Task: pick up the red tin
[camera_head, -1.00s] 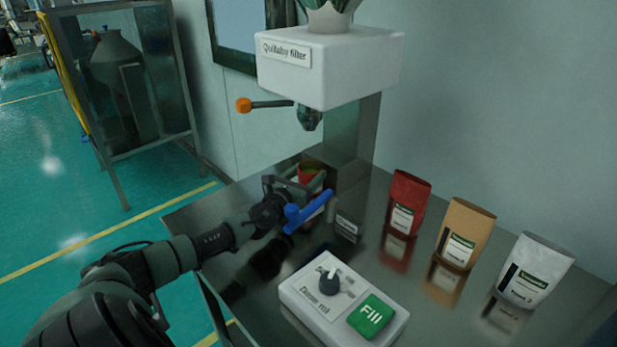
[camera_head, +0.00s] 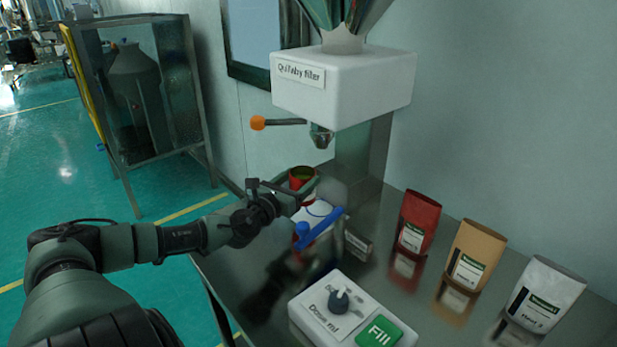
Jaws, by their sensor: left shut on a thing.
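The red tin (camera_head: 301,182) is a small open-topped can, with a greenish inside showing at its top. It shows in the head view just left of the grey column under the filler. My left gripper (camera_head: 298,191) is shut on the tin, with its fingers around it; the fingers hide the tin's lower part. The tin appears to be held above the steel table (camera_head: 262,262), behind a white part with a blue handle. My right gripper is not in view.
The white filler box (camera_head: 340,95) and its nozzle (camera_head: 321,137) hang above and right of the tin. A blue handle (camera_head: 322,229) lies close in front. A control box (camera_head: 318,318) and red, tan and white bags stand further right.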

